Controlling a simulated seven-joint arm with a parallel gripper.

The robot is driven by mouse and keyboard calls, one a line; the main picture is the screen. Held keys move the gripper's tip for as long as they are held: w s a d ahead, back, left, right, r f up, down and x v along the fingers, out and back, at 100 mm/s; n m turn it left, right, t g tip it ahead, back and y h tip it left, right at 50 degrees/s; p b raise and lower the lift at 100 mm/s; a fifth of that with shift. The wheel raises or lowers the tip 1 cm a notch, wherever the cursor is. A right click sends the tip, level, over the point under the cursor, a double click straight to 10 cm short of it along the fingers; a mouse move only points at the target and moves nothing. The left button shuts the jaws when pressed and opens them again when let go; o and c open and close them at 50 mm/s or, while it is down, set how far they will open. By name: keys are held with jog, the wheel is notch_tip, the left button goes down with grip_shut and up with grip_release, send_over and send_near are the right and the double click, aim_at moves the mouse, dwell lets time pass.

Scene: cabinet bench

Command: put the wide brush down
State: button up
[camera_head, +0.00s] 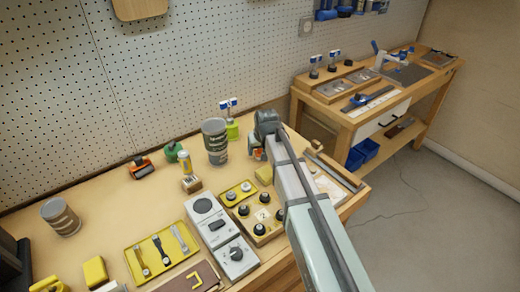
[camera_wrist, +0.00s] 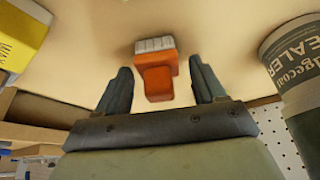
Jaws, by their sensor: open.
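The wide brush (camera_wrist: 158,82) has an orange handle and a block of pale bristles. In the wrist view it lies on the bench top between the fingers of my gripper (camera_wrist: 160,66). The two dark fingers stand apart, with a visible gap on each side of the handle, so my gripper is open and holds nothing. In the head view my gripper (camera_head: 257,148) is low over the bench, just right of the grey sealer can (camera_head: 215,140). Only a small orange patch of the brush (camera_head: 258,154) shows there; my arm hides the rest.
The sealer can also stands close by in the wrist view (camera_wrist: 296,62). Bare bench lies at the left centre.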

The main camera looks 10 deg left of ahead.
jog(key=v, duration=1.2)
jog(key=shift+r, duration=0.15)
dwell(0.3)
